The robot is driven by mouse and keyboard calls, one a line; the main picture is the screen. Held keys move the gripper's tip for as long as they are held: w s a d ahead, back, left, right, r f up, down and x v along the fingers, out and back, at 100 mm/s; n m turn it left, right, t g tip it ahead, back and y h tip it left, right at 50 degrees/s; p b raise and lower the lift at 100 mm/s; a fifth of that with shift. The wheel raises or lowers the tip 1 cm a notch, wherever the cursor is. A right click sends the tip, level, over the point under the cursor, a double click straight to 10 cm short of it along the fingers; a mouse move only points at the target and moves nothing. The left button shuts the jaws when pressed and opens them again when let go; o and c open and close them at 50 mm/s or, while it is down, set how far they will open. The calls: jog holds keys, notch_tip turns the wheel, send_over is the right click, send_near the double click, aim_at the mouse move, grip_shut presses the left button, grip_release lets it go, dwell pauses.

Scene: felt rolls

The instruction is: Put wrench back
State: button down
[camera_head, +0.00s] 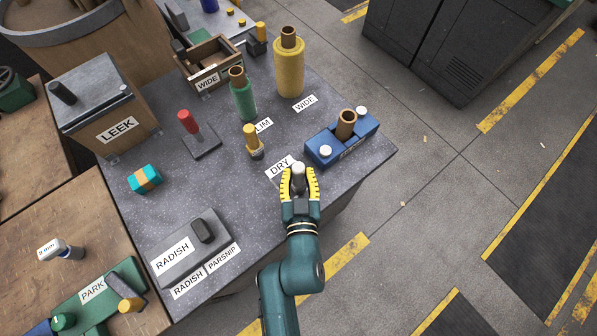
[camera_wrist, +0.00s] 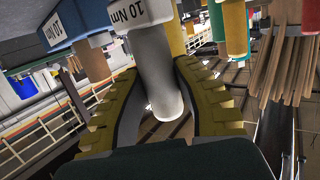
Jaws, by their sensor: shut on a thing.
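My gripper (camera_head: 299,185) is at the right front edge of the grey speckled table, its yellow fingers closed around an upright pale grey cylinder (camera_head: 298,172), apparently the wrench's handle. In the wrist view the grey handle (camera_wrist: 157,75) stands between both ribbed fingers (camera_wrist: 165,112). A blue holder (camera_head: 325,138) with pale round-topped pegs and a brown tube stands just beyond, to the right.
A "DRY" label (camera_head: 280,167) lies beside my gripper. A yellow-topped peg (camera_head: 251,139), green roll (camera_head: 243,100) and yellow roll (camera_head: 289,68) stand farther back. A red-handled tool (camera_head: 188,122) and a "RADISH" block (camera_head: 180,256) are left. The table's middle is clear.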

jog(key=shift+f, duration=0.3)
jog(key=c, duration=0.8)
grip_release()
jog(key=s+r, duration=0.2)
jog(key=s, duration=0.9)
jog(key=shift+s+d+r, duration=0.15)
jog(key=shift+s+d, duration=0.1)
jog(key=shift+s, duration=0.15)
